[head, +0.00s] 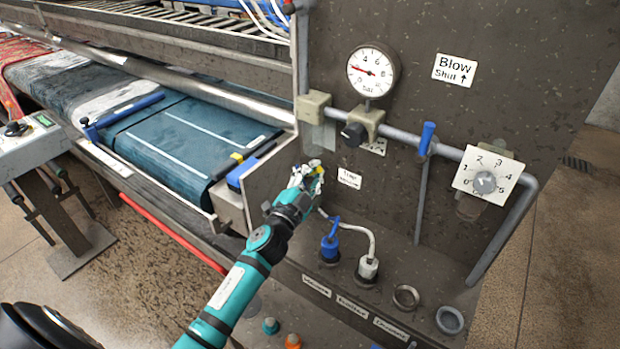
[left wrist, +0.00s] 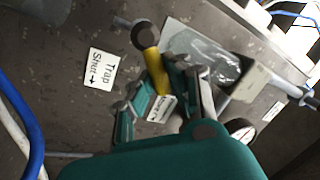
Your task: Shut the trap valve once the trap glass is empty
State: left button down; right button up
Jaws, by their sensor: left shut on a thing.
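My left gripper (head: 309,182) is at the panel's lower left, beside the "Trap Shut" label (head: 348,178). The left wrist view shows its fingers (left wrist: 157,84) shut on the yellow handle of the trap valve (left wrist: 155,66). The handle runs from a dark round collar to between the fingers; its far end is hidden. The label's arrow also shows in that view (left wrist: 102,68). The trap glass (left wrist: 216,62) hangs from a beige block just beside the fingers. It looks clear and grey; I make out no liquid level. My right gripper is not in view.
A gauge (head: 373,72), a black knob (head: 353,134), a blue lever (head: 426,139) and a numbered dial (head: 485,182) are on the panel. Blue and white hose plugs (head: 330,243) stand below, close to my arm. The rug machine (head: 185,130) is at left.

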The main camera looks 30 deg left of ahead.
pick_arm(q)
jog(key=shift+d+f+m+h+b, duration=0.2)
jog(key=shift+f+m+h+b, duration=0.5)
jog(key=shift+m, duration=0.95)
jog(key=shift+d+f+m+h+b, duration=0.15)
jog(key=shift+f+m+b, duration=0.25)
jog(key=shift+m+b, duration=0.95)
jog(key=shift+d+f+m+h+b, duration=0.2)
jog(key=shift+f+m+h+b, duration=0.3)
jog(key=shift+m, duration=1.4)
jog(key=shift+s+f, duration=0.1)
jog(key=shift+f, duration=0.05)
jog(key=c, duration=1.3)
grip_release()
jog(key=shift+o, duration=0.2)
jog(key=v, duration=1.2)
